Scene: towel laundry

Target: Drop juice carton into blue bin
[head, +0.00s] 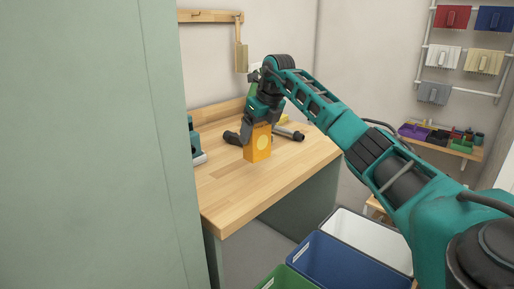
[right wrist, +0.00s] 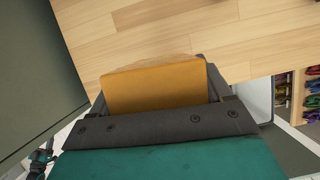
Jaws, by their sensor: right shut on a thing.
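The juice carton (head: 258,146) is an orange box with a pale round mark, over the wooden worktop in the head view. My right gripper (head: 262,124) is shut on it from above. In the right wrist view the carton (right wrist: 158,88) sits between the fingers of my right gripper (right wrist: 160,100). I cannot tell whether the carton touches the worktop. The blue bin (head: 346,262) stands on the floor at the lower right, below the worktop's front. Its inside bottom is partly hidden. My left gripper is not in view.
A white bin (head: 368,238) and a green bin (head: 286,278) flank the blue bin. Dark tube-like items lie near the carton on the worktop (head: 240,195). A pale green panel (head: 90,140) blocks the left. A rack with cloths (head: 470,55) hangs at the far right.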

